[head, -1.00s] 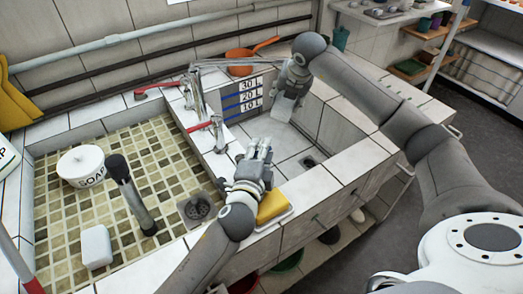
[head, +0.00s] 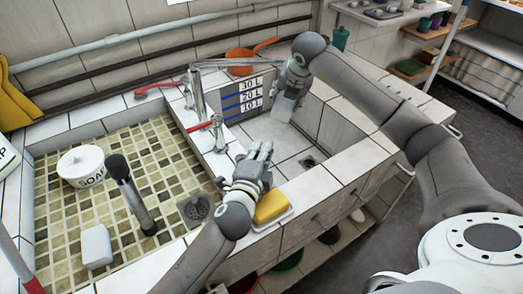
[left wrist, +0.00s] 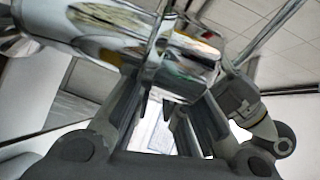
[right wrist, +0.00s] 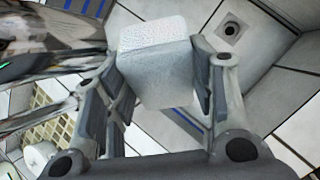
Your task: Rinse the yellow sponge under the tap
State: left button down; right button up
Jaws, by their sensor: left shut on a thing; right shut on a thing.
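The yellow sponge (head: 271,206) lies on a small pale tray (head: 275,220) on the front rim of the right basin, just below my left gripper (head: 260,152) and apart from its fingers. In the left wrist view my left gripper (left wrist: 167,100) is shut beside a shiny chrome piece (left wrist: 185,78); what it grips is unclear. My right gripper (head: 292,85) is shut on a white block (head: 284,108), held at the back of the basin near the tap (head: 196,98). The right wrist view shows this block (right wrist: 155,60) between the fingers. No water stream is visible.
A second tap (head: 219,135) with a red handle stands on the divider. The left basin holds a soap pot (head: 82,160), a dark-topped cylinder (head: 132,195) and another white block (head: 97,245). An orange pan (head: 240,68) sits behind. The right basin floor around the drain (head: 308,161) is clear.

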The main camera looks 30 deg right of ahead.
pick_arm(q)
jog(key=shift+s+m+g+h, duration=0.4)
jog(key=shift+m+g+h, duration=0.35)
jog(key=shift+g, duration=0.1)
jog(key=shift+s+m+g+h, duration=0.4)
jog(key=shift+m+g+h, duration=0.25)
jog(key=shift+m+g, duration=0.15)
jog(key=shift+f, duration=0.1)
jog(key=c, duration=1.5)
grip_release()
jog(key=shift+a, duration=0.15)
jog(key=v, duration=1.1)
jog(key=shift+s+a, duration=0.2)
jog(key=shift+a, duration=0.1)
